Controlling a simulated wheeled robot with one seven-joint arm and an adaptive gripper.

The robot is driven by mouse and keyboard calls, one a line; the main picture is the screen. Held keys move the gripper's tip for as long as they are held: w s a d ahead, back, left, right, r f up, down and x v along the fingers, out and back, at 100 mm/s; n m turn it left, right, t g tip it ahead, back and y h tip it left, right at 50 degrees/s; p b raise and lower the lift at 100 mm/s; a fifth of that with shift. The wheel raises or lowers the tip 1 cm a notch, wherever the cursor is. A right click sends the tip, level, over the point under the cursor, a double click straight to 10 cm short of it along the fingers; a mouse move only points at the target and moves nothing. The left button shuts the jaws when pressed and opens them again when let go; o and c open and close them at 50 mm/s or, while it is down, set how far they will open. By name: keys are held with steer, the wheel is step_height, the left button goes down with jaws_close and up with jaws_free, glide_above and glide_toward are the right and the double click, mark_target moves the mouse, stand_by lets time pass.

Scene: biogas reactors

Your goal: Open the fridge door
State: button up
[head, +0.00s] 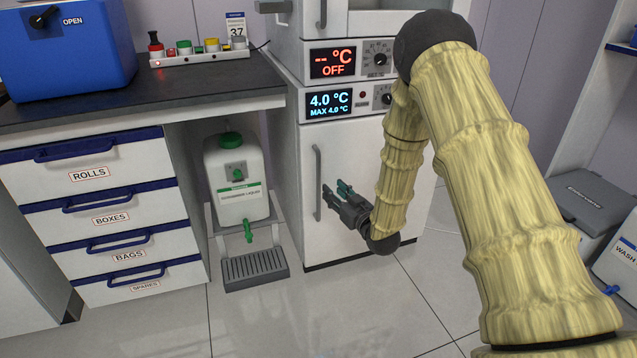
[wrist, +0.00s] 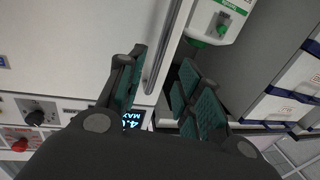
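The fridge (head: 345,165) has a white door that looks shut, under a blue display reading 4.0 °C. A grey vertical bar handle (head: 318,182) runs along the door's left edge. My gripper (head: 334,192) is in front of the door, close to the handle and just right of it in the head view. In the wrist view my gripper (wrist: 163,62) is open, with its green finger pads apart. The handle (wrist: 163,50) shows between the fingers there, nearer the left one. I cannot tell whether a finger touches it.
A white canister (head: 236,185) with a green tap stands on a rack left of the fridge. Drawers (head: 110,165) are farther left. An oven-like unit (head: 345,60) reading OFF is above. Grey floor (head: 350,310) in front of the door is clear.

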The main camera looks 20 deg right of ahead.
mark_target(320, 178)
steer(key=b+x, duration=0.2)
steer(key=x, duration=0.8)
steer(key=shift+a+b, duration=0.1)
steer(key=shift+b, duration=0.3)
jaws_close()
